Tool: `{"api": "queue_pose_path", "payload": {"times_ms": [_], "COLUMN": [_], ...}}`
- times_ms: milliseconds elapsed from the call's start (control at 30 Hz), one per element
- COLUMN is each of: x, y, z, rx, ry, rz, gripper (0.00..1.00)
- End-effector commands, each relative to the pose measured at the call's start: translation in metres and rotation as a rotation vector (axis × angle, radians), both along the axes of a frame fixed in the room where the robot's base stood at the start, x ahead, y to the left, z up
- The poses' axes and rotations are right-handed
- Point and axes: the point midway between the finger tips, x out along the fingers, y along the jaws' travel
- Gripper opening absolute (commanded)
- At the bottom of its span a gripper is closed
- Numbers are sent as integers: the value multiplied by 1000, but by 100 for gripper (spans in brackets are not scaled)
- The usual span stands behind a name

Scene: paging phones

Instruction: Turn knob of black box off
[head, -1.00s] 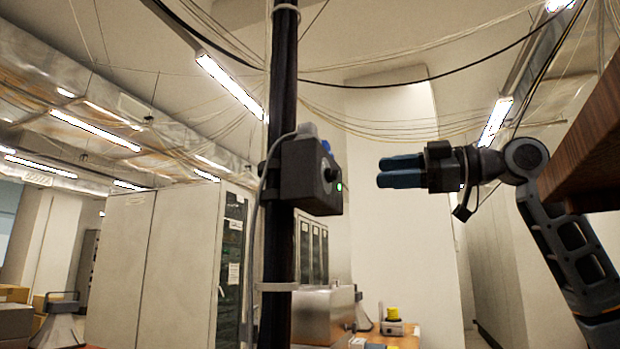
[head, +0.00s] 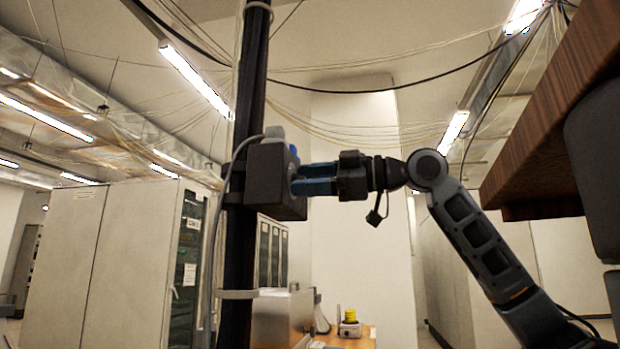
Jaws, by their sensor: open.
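The black box (head: 268,180) is fixed to a dark vertical pole (head: 240,130) left of centre in the head view. My gripper (head: 300,179) reaches in from the right, its blue fingers level and at the right face of the box. The jaws are open. The knob on that face is hidden behind the fingers, so I cannot tell whether they touch it or stand around it. A small blue part (head: 294,150) shows at the upper right edge of the box.
A wooden shelf or tabletop edge (head: 540,150) juts in at the right above my arm. Grey cabinets (head: 130,250) stand at the left. Below are a metal box (head: 283,318) and a yellow-topped device (head: 350,318) on a table. Cables hang overhead.

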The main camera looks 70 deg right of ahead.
Motion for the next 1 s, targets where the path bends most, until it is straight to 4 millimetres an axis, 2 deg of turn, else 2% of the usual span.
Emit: {"api": "queue_pose_path", "payload": {"times_ms": [133, 700, 1000], "x": [0, 0, 0], "y": [0, 0, 1], "z": [0, 0, 0], "rx": [0, 0, -30], "ry": [0, 0, -7], "rz": [0, 0, 2], "gripper": [57, 3, 1]}}
